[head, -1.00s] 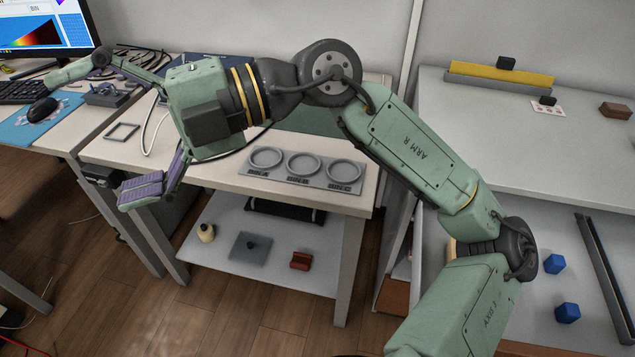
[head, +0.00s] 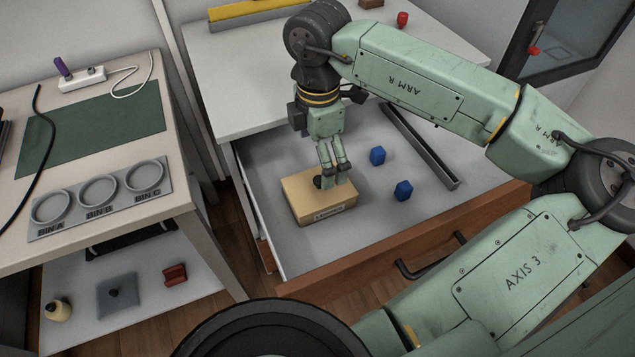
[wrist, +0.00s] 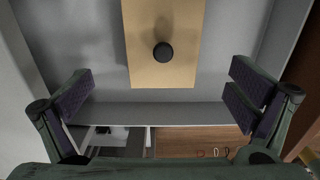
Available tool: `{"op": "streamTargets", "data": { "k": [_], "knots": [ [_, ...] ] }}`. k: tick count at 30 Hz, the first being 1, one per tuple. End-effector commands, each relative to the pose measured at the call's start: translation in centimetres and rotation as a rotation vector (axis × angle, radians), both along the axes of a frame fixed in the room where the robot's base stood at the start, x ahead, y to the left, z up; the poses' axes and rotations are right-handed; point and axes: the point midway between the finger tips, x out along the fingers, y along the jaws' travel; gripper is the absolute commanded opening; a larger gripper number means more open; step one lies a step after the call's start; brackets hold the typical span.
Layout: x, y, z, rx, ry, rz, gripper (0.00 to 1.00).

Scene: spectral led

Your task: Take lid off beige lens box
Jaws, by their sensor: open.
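The beige lens box (head: 325,214) sits in the open drawer, with a label on its front side. A black round knob (head: 318,182) stands on its lid, which is on the box. The wrist view shows the lid (wrist: 148,75) from above, with its knob (wrist: 163,52) above picture centre. My gripper (head: 335,182) points down over the box, beside the knob in the head view. In the wrist view my gripper (wrist: 162,97) is open and empty, its purple-padded fingers wide apart. The knob lies between them sideways but further up the picture. Contact cannot be told.
Two blue cubes (head: 377,156) (head: 403,190) and a dark channel bar (head: 420,145) lie in the drawer, right of the box. The brown drawer front (head: 400,257) bounds it nearest me. The white tabletop (head: 230,90) stands behind. A bench with a ring tray (head: 100,198) stands left.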

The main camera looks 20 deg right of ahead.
Motion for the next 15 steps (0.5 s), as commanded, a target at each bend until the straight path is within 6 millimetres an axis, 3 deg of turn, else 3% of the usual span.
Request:
{"op": "streamTargets", "data": {
  "k": [8,15],
  "knots": [
    [-0.2,0.3,-2.3,0.005,0.000,0.004,1.00],
    [-0.5,0.7,-5.8,0.005,-0.001,0.005,1.00]
  ]
}}
